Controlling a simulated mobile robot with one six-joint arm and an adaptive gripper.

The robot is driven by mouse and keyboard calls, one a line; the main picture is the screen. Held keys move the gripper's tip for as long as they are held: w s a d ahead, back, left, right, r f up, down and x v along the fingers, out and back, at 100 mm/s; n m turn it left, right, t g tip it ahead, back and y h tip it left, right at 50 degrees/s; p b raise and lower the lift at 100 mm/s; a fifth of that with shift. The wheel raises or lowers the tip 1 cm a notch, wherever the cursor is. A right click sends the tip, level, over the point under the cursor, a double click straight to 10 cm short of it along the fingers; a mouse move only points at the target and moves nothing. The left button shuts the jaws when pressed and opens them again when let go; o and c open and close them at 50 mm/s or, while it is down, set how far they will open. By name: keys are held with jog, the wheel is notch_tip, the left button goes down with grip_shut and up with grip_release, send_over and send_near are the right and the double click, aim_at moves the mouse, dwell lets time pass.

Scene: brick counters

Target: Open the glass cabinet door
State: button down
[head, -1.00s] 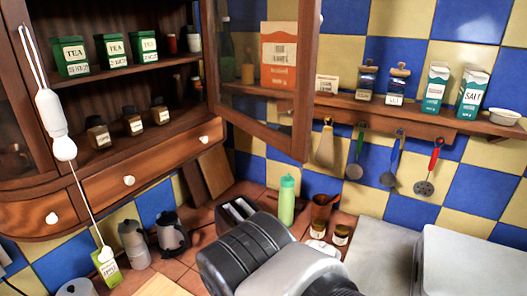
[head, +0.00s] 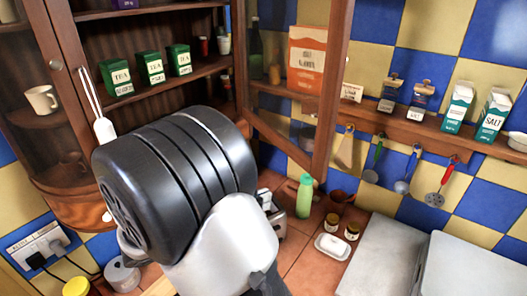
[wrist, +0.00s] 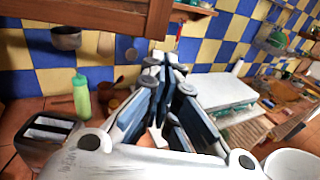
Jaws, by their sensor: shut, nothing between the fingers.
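The glass cabinet door (head: 329,100) stands swung outward from the brown wall cabinet (head: 222,66) in the head view, leaving its shelves exposed. A second glass door (head: 52,30) with a round knob (head: 56,64) is at the left and looks closed. My gripper (wrist: 168,62) is shut and empty in the wrist view. Brown wood (wrist: 90,14) crosses the top there; I cannot tell whether it is the door or the cabinet. In the head view my dark wrist joint covers the lower cabinet, and the gripper's fingers are hidden.
Tea boxes (head: 151,67) stand on the cabinet shelf. A wall shelf (head: 440,128) with salt cartons and hanging utensils lies right of the door. A toaster (wrist: 45,140) and green bottle (wrist: 81,97) stand on the counter below. A white box (wrist: 213,91) is at the right.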

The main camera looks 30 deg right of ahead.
send_near(315, 175)
jog(key=shift+n+t+h, duration=0.3)
jog(key=d, duration=0.7)
jog(key=shift+s+f+p, duration=0.2)
jog(key=shift+f+p, duration=0.05)
jog(key=shift+p, duration=0.15)
